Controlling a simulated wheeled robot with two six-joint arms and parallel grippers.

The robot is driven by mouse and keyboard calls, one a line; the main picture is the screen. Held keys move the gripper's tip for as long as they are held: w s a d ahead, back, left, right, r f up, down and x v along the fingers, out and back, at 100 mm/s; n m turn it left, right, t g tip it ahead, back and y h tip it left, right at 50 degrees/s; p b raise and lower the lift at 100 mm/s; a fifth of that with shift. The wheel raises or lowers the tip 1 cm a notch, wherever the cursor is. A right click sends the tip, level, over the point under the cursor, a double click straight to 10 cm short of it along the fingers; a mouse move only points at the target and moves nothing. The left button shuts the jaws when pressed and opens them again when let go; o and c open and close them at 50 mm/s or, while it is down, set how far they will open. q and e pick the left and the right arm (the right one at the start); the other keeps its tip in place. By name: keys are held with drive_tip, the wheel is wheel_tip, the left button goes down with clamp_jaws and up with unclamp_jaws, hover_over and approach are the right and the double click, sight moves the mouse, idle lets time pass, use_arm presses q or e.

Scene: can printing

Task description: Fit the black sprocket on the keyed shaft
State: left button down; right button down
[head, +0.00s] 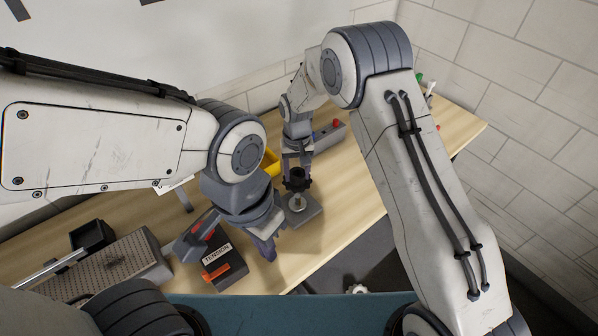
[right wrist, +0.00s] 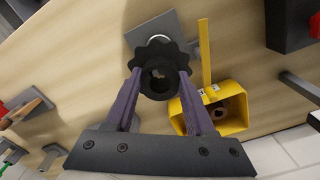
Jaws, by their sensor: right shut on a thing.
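My right gripper (head: 297,168) is shut on the black sprocket (head: 297,183). The sprocket is toothed, with a hub and a central bore, and fills the space between my purple fingers in the right wrist view (right wrist: 160,56). It is over the upright metal shaft (head: 297,202), which stands on a grey square base plate (head: 308,212). The shaft's lower part shows below the sprocket; whether its tip is inside the bore, and where its key lies, I cannot tell. My left gripper (head: 264,248) hangs lower, left of the plate, beside the TENSION box; its finger gap is hidden.
The TENSION box (head: 222,268), with orange and black parts, stands left of the plate. A yellow bin (right wrist: 235,122) with a ring-like part inside stands behind the plate. A grey box with coloured buttons (head: 328,136) is farther back. Bare table lies right of the plate.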

drive_tip(key=shift+f, duration=0.15)
drive_tip(key=b, duration=0.4)
hover_over(298, 197)
drive_tip(key=shift+w+f, duration=0.1)
drive_tip(key=shift+f, duration=2.7)
drive_tip(key=shift+f+b, duration=1.8)
drive_tip(key=shift+f, duration=0.7)
drive_tip(key=shift+c, duration=0.9)
unclamp_jaws()
wheel_tip(298, 197, up, 10)
drive_tip(key=b, duration=0.3)
drive_tip(key=shift+r, duration=0.25)
